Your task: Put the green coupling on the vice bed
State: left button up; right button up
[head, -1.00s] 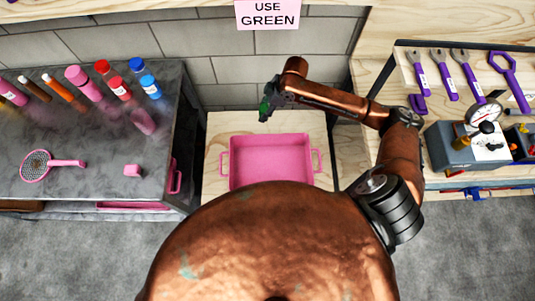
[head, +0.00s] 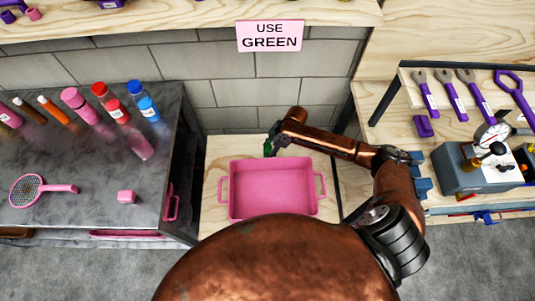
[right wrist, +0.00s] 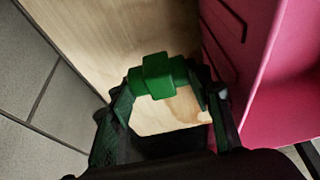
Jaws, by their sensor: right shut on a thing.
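My right gripper (head: 270,149) is at the back edge of the pink tray, above the light wooden surface. In the right wrist view, its fingers (right wrist: 160,95) are shut on the green coupling (right wrist: 157,76), a cross-shaped block at the fingertips. In the head view the coupling is too small to tell apart from the dark green fingers. Blue parts (head: 422,187) show at the left edge of the right bench, partly behind my right arm; I cannot tell whether they are the vice with its bed. My left gripper is not in view.
The pink tray (head: 232,192) looks empty. On the right bench stand a grey box (head: 462,178) with a dial gauge (head: 492,134) and several purple wrenches (head: 428,97). The dark left table (head: 85,165) holds bottles and a pink strainer (head: 28,190). A sign reads "USE GREEN" (head: 270,36).

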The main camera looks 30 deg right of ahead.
jog(key=shift+f, duration=0.5)
notch_tip(320, 180, down, 3)
jog(key=shift+r+b, duration=0.2)
jog(key=shift+b, duration=0.3)
jog(key=shift+f, duration=0.1)
jog(key=shift+f, duration=0.15)
jog(key=o, duration=1)
jog(key=shift+c, duration=0.2)
